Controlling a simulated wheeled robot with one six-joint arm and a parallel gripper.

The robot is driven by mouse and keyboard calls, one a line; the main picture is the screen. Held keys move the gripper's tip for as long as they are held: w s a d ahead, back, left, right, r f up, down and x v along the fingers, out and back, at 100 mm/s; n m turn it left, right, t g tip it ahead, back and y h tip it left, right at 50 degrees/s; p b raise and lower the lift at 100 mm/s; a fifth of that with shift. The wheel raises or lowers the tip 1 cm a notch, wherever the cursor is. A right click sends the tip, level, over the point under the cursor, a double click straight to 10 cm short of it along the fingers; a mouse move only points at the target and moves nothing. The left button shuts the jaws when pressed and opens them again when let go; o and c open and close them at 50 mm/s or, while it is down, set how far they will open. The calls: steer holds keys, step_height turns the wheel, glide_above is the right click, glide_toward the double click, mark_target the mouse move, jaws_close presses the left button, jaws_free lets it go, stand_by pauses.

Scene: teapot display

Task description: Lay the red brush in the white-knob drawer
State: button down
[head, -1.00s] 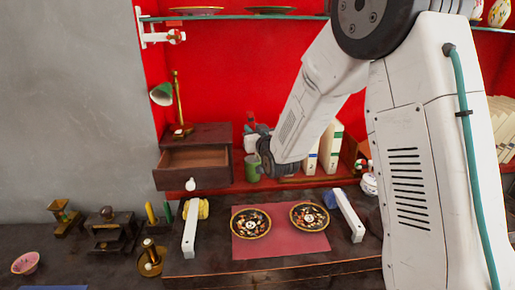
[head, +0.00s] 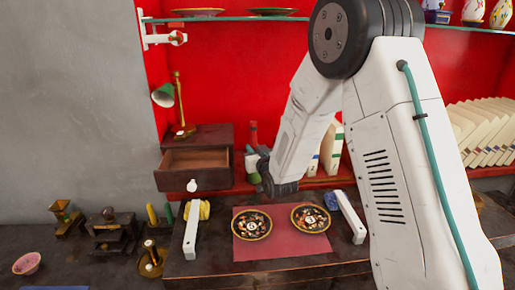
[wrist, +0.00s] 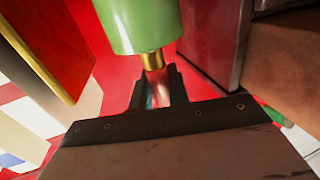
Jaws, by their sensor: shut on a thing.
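My gripper (wrist: 158,88) is shut on a narrow reddish piece, apparently the red brush (wrist: 158,92). A gold collar (wrist: 152,60) shows just beyond the fingertips, against the end of a green cylinder (wrist: 137,22). I cannot tell whether the collar is inside the cylinder or in front of it. In the head view the held piece is too small to make out clearly. The white-knob drawer (head: 187,180) is pulled open from a dark wooden box, left of my gripper. Its visible inside is empty. Its white knob (head: 193,186) faces front.
White books (head: 331,145) stand right of the gripper. Two patterned plates (head: 251,225) lie on a red mat (head: 283,248) below, between white bars. A glass shelf (head: 240,19) runs above.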

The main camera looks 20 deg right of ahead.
steer(key=c, duration=1.3)
jaws_free()
steer(key=shift+c, duration=0.2)
steer(key=shift+r, duration=0.35)
steer(key=s+d+r+g, duration=0.1)
steer(key=s+r+g, duration=0.2)
steer(key=s, duration=1.3)
steer(key=s+d+r+g, duration=0.2)
steer(key=s+g, duration=0.6)
steer(key=s, duration=0.8)
steer(key=s+d+r+g+h, duration=0.1)
steer(key=s+r+g, duration=0.4)
steer(key=s, duration=1.1)
steer(key=shift+d+m+g, duration=0.25)
steer(key=shift+m+g, duration=0.15)
